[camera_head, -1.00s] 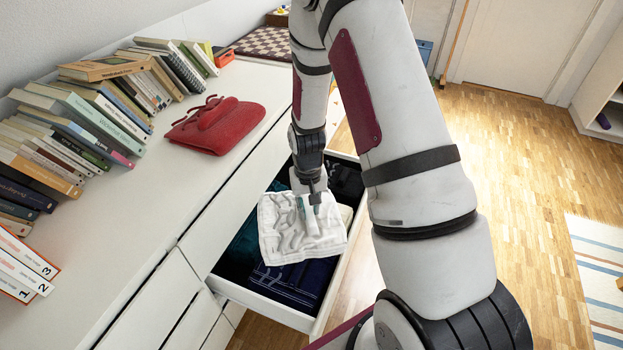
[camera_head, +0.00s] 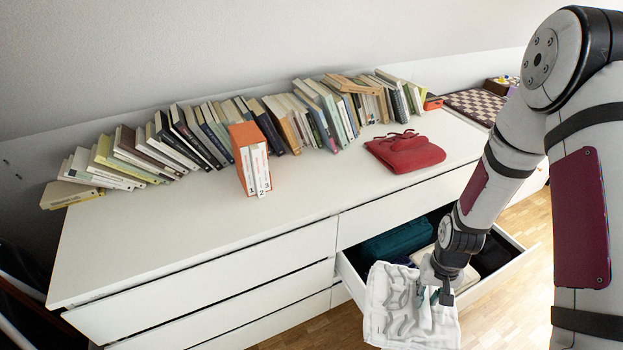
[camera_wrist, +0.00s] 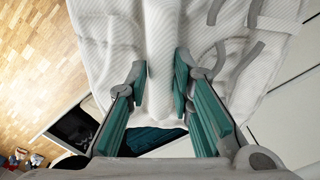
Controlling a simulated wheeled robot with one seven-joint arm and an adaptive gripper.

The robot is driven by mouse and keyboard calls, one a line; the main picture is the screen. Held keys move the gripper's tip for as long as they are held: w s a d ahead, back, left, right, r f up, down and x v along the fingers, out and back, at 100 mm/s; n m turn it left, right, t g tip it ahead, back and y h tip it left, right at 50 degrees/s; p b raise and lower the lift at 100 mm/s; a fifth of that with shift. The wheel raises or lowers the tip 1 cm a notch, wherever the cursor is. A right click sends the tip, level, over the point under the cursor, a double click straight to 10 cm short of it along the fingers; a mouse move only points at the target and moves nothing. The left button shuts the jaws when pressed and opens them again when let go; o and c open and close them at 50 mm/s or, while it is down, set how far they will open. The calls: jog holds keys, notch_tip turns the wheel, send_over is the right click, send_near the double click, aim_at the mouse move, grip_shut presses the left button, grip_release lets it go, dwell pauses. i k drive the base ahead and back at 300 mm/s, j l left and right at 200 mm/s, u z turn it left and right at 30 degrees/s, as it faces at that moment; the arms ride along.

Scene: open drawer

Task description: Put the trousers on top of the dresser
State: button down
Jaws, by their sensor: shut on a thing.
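My gripper (camera_head: 441,294) is shut on a folded white garment (camera_head: 390,318) with grey wavy strips, which looks like the trousers. It holds the garment at the front of the open drawer (camera_head: 508,272), over the drawer's front left part. In the wrist view, a ridge of the white garment (camera_wrist: 160,28) runs between the two fingertips (camera_wrist: 160,72), and the cloth spreads out beyond them. The white dresser (camera_head: 200,240) has a flat top, higher than the drawer.
Several leaning books (camera_head: 205,135) line the back of the top. An orange box of white volumes (camera_head: 240,155), a folded red item (camera_head: 405,152) and a chessboard (camera_head: 478,104) also stand there. The top's front left is bare. Teal cloth (camera_head: 395,243) lies in the drawer.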

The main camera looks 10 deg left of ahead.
aim_at(449, 135)
jog(key=k+u, duration=0.15)
jog(key=u, duration=0.3)
jog(key=k+j+u, duration=0.1)
jog(key=u, duration=1.95)
jog(key=k+l+u, duration=0.15)
jog(key=u, duration=1.35)
jog(key=k+u, duration=0.4)
jog(key=k, duration=2.4)
jog(key=k+l+u, duration=0.1)
jog(key=k+u, duration=0.35)
jog(key=k, duration=0.35)
jog(key=k+j+u, duration=0.2)
jog(key=k+u, duration=0.3)
jog(key=k, duration=0.25)
jog(key=k+l+z, duration=0.15)
jog(key=k, duration=0.35)
jog(key=k+l+z, duration=0.2)
jog(key=k, duration=0.25)
jog(key=z, duration=1.6)
